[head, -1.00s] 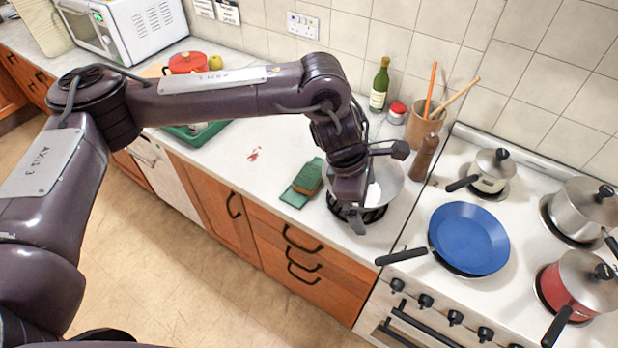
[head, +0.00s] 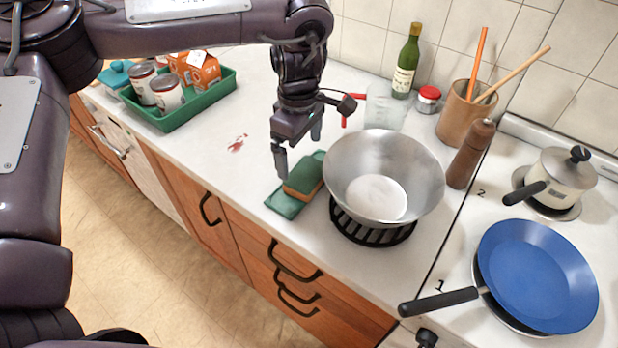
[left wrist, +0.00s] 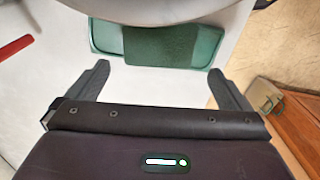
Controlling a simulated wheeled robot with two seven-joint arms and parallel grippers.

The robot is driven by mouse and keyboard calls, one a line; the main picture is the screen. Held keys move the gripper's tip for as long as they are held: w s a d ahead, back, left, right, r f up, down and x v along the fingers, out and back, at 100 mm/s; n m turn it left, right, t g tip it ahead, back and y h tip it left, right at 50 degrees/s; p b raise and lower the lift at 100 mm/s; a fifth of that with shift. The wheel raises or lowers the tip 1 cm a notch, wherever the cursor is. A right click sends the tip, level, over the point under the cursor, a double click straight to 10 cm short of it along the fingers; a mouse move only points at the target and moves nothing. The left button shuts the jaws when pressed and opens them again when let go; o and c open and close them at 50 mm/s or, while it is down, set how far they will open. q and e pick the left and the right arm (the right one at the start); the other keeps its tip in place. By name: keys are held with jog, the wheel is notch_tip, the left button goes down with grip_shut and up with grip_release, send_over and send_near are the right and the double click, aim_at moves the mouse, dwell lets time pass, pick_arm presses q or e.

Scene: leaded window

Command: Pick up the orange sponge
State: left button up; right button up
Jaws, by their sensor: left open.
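The orange sponge (head: 304,178) has a green upper face and lies on a green dish (head: 284,203) on the counter, just left of the metal bowl. In the left wrist view, the sponge's green face (left wrist: 160,45) shows ahead of the fingertips, on the dish (left wrist: 104,36). My left gripper (head: 298,153) is open and empty, fingers down, above and slightly behind the sponge. In the left wrist view, its two fingers (left wrist: 159,68) stand apart, wider than the sponge, with nothing between them. My right gripper is in neither view.
A large metal bowl (head: 400,165) on a black stand (head: 372,228) is close on the sponge's right. A clear jug (head: 385,111) and a red-handled thing (head: 352,121) are behind. A green tray (head: 205,108) holds cans and boxes.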

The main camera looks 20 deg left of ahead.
aim_at(300, 170)
pick_arm(q)
jog(key=shift+s+f, duration=0.15)
jog(key=shift+f, duration=0.75)
jog(key=f, duration=0.1)
jog(key=f+p, duration=0.1)
jog(key=f, duration=0.1)
jog(key=shift+w+a+f+p, duration=0.2)
jog(key=shift+w+f+p, duration=0.1)
jog(key=shift+f+p, duration=0.1)
jog(key=shift+f, duration=0.5)
jog(key=c, duration=0.8)
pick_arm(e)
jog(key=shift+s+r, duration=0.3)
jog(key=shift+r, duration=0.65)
